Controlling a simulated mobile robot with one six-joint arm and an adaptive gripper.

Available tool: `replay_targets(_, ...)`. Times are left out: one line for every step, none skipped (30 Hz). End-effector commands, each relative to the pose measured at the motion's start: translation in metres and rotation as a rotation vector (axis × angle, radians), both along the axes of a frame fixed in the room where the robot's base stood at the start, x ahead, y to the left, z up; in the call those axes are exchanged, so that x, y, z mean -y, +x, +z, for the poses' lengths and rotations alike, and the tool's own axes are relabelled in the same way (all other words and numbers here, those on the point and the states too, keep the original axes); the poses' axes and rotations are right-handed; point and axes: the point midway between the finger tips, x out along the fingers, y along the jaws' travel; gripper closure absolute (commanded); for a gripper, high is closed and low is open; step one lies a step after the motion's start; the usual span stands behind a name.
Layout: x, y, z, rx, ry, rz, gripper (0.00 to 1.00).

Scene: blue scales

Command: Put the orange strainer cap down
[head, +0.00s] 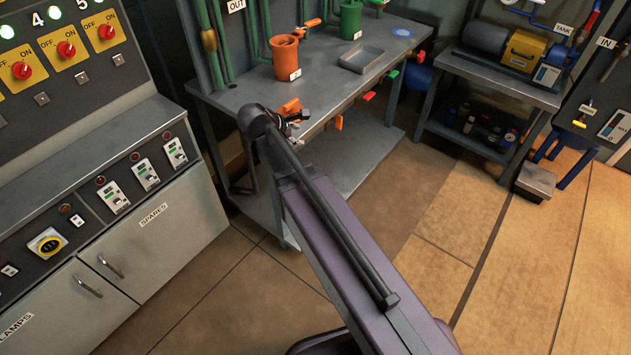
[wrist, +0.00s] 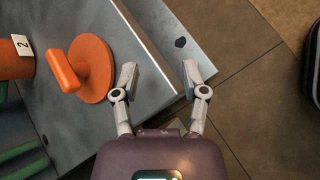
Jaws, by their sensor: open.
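The orange strainer cap (wrist: 97,66), a round disc with a thick bar handle, appears to rest on the grey metal bench near its front edge in the wrist view. It also shows in the head view (head: 290,107), partly hidden by my arm. My gripper (wrist: 161,72) is open and empty, to the right of the cap in the wrist view. Its left finger is close to the disc's rim; I cannot tell whether they touch. In the head view my gripper (head: 299,117) is small at the bench's front edge.
The orange strainer pot (head: 285,58) with a number tag stands behind on the bench (head: 245,92). A green pot (head: 350,20), a grey tray (head: 362,58) and a blue disc (head: 402,32) are farther right. Coloured handles line the front edge. A lower shelf juts out below.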

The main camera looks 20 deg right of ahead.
Motion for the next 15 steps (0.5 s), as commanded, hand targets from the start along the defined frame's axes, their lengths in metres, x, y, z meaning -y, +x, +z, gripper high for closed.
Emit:
replay_targets(0.008, -0.015, -0.007, 0.025, 0.071, -0.078, 0.43)
replay_targets(0.011, -0.021, -0.011, 0.041, 0.114, -0.127, 0.43)
replay_targets(0.014, -0.030, -0.016, 0.060, 0.170, -0.193, 0.43)
replay_targets(0.017, -0.037, -0.019, 0.074, 0.210, -0.243, 0.43)
replay_targets(0.018, -0.043, -0.023, 0.088, 0.251, -0.294, 0.43)
replay_targets(0.021, -0.052, -0.027, 0.104, 0.304, -0.364, 0.43)
replay_targets(0.022, -0.059, -0.030, 0.115, 0.343, -0.418, 0.43)
replay_targets(0.023, -0.065, -0.033, 0.128, 0.383, -0.474, 0.43)
replay_targets(0.025, -0.074, -0.037, 0.142, 0.434, -0.549, 0.43)
replay_targets(0.025, -0.081, -0.040, 0.150, 0.470, -0.606, 0.43)
replay_targets(0.026, -0.088, -0.042, 0.159, 0.506, -0.664, 0.43)
replay_targets(0.026, -0.097, -0.045, 0.170, 0.553, -0.742, 0.43)
replay_targets(0.026, -0.103, -0.047, 0.177, 0.586, -0.800, 0.43)
replay_targets(0.026, -0.109, -0.048, 0.183, 0.617, -0.859, 0.43)
replay_targets(0.025, -0.117, -0.050, 0.188, 0.655, -0.933, 0.43)
